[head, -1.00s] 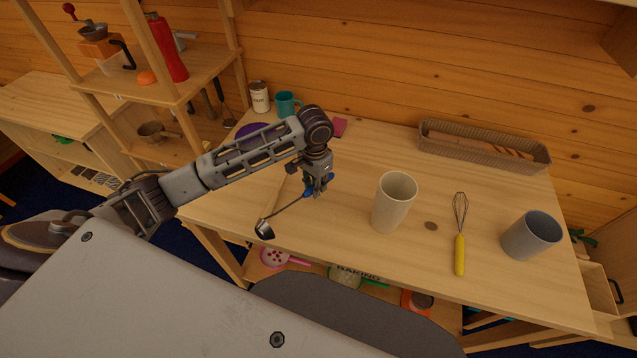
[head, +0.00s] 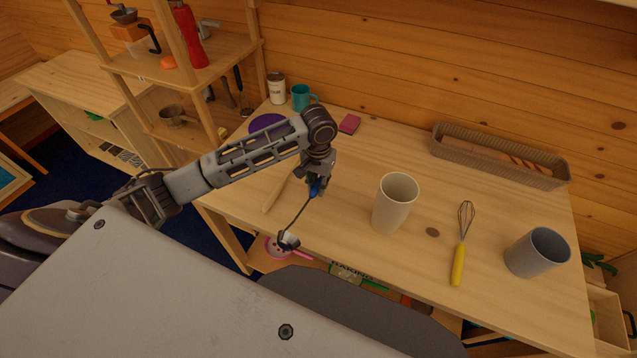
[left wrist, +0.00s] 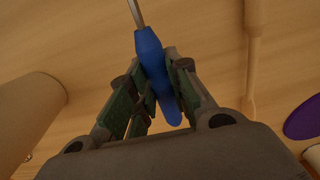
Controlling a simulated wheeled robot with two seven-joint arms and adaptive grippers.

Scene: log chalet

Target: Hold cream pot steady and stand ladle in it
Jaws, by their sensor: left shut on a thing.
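The cream pot (head: 394,206) stands upright on the table, a tall beaker with an open top. My left gripper (head: 317,188) is left of the pot, apart from it and above the table. It is shut on the blue handle of the ladle, whose metal bowl (head: 288,240) hangs down and to the left near the table's front edge. In the left wrist view the blue ladle handle (left wrist: 153,58) sits between the fingers (left wrist: 155,95), and the pot's side (left wrist: 32,115) shows at the left. My right gripper is not in view.
A whisk with a yellow handle (head: 458,262) and a grey cup (head: 537,252) are right of the pot. A wooden utensil (head: 277,193) lies left of my gripper. A long basket (head: 500,158), teal mug (head: 303,96) and tin (head: 277,88) stand at the back.

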